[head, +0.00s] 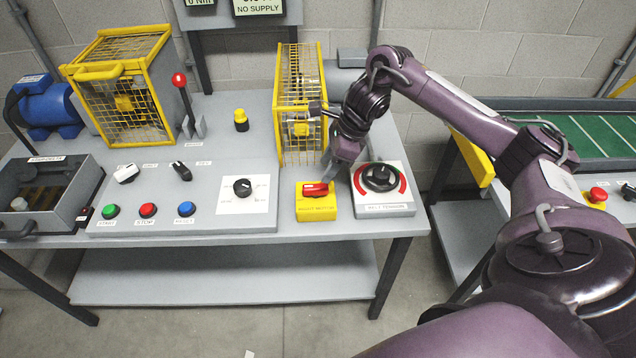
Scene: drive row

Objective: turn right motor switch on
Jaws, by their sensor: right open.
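The right motor switch is a red handle (315,189) on a yellow box (317,208) labelled "RIGHT MOTOR", near the front of the grey table. The red handle lies roughly sideways across the top of the box. My right gripper (329,171) is at the upper right of the handle, pointing down at it, with open jaws. It is very close to the handle; I cannot tell whether it touches. My purple right arm comes in from the right. My left gripper is not in view.
Right of the switch is a belt tension dial (379,178). A yellow mesh cage (290,110) stands behind the switch. A panel (180,212) with buttons and knobs lies left. A lever (187,100), a larger cage (122,90) and a blue motor (48,105) stand further left.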

